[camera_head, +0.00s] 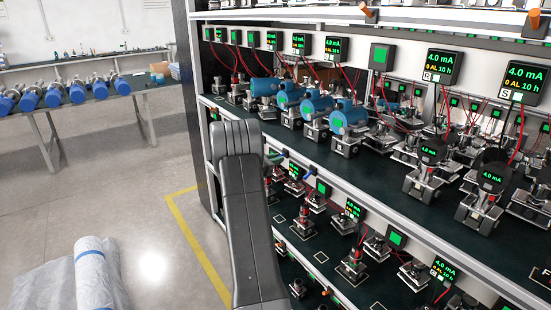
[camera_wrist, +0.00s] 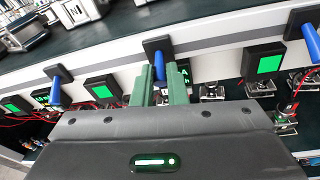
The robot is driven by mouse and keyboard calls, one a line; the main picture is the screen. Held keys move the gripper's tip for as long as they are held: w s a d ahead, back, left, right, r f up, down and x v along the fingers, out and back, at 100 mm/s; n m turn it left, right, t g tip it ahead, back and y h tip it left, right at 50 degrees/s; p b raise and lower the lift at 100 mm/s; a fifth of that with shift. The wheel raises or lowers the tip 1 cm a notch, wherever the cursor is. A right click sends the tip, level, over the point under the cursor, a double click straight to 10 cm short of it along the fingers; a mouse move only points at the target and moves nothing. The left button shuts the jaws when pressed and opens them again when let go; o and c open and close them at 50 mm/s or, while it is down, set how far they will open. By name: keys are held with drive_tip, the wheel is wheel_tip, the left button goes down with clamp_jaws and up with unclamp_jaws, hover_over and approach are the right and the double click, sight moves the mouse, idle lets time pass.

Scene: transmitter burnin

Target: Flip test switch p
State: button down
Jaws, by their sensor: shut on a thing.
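In the wrist view, a blue switch lever (camera_wrist: 159,66) on a dark square mount sticks out from the shelf's edge rail. The green fingers of my gripper (camera_wrist: 161,88) stand on both sides of it and are shut on it. A small display with green text (camera_wrist: 184,74) is just to its right, partly hidden by a finger. I cannot read a letter p on or near this switch. In the head view, my gripper (camera_head: 275,160) is at the edge of the middle shelf, mostly hidden by my arm.
Other blue levers stand on the same rail, at left (camera_wrist: 56,90) and at right (camera_wrist: 311,42), by green screens. In the head view, blue transmitters (camera_head: 315,103) and red wiring fill the upper shelf. The floor left of the rack is mostly clear, with wrapped plastic (camera_head: 95,275) at front left.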

wheel_tip(320, 180, up, 3)
drive_tip(key=g+y+p, duration=0.3)
drive_tip(key=y+p, duration=0.1)
drive_tip(key=p, duration=0.4)
drive_tip(key=shift+w, duration=0.1)
drive_tip(key=shift+w+d+r+m+g+y+p, duration=0.1)
drive_tip(key=shift+m+g+y+p, duration=0.05)
drive_tip(key=shift+g+y+p, duration=0.35)
drive_tip(key=shift+d+r+m+g+y+p, duration=0.15)
drive_tip(key=shift+g+y+p, duration=0.15)
drive_tip(key=shift+p, duration=0.3)
drive_tip(key=shift+w+d+g+y, duration=0.1)
drive_tip(key=shift+w+g+y, duration=0.05)
drive_tip(key=shift+g+y, duration=0.6)
drive_tip(key=shift+r+y, duration=0.1)
drive_tip(key=shift+y, duration=0.15)
drive_tip(key=c, duration=1.5)
unclamp_jaws()
drive_tip(key=shift+d, duration=0.1)
drive_tip(key=shift+o, duration=0.2)
drive_tip(key=b+v, duration=0.2)
drive_tip(key=v, duration=1.1)
drive_tip(key=shift+r+b, duration=0.35)
drive_tip(key=shift+b, duration=0.05)
